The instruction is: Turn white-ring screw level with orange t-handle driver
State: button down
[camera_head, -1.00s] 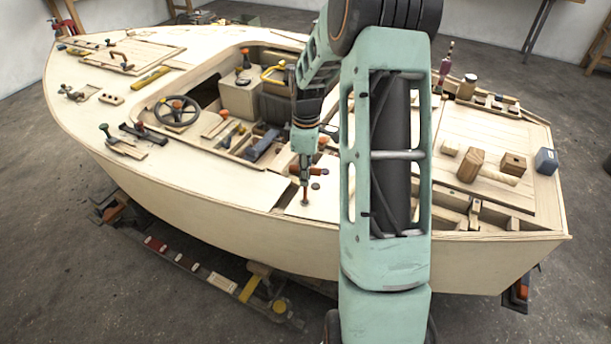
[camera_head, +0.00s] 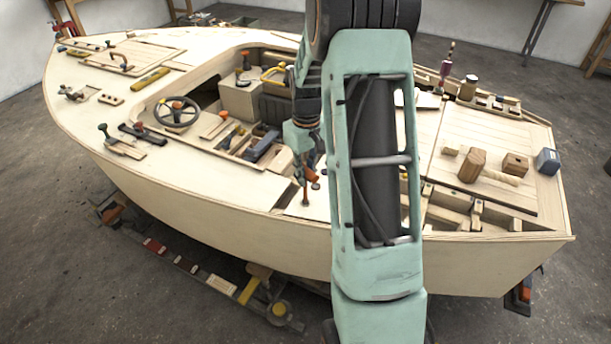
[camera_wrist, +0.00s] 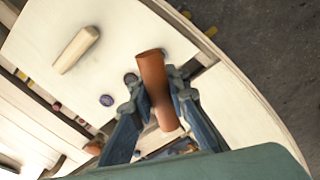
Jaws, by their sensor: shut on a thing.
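My gripper (camera_head: 305,170) is low over the side deck of the plywood hull, shut on the orange t-handle driver (camera_wrist: 152,75). In the wrist view the orange crossbar lies between the two fingers of my gripper (camera_wrist: 158,101). In the head view the driver's shaft (camera_head: 305,194) points down, and its foot meets the pale deck panel, as far as I can tell. The white-ring screw cannot be made out; the driver and fingers cover the spot.
A pale wooden peg (camera_wrist: 76,50) lies on the panel. The cockpit with a steering wheel (camera_head: 176,112) is to the left. Wooden blocks (camera_head: 472,165) and a blue block (camera_head: 548,161) stand on the right deck. The hull edge (camera_head: 250,208) is close in front.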

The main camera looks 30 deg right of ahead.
jog(key=shift+m, duration=0.4)
jog(key=m, duration=0.5)
jog(key=shift+m, duration=0.4)
jog(key=shift+r+p, duration=0.35)
jog(key=shift+r, duration=0.2)
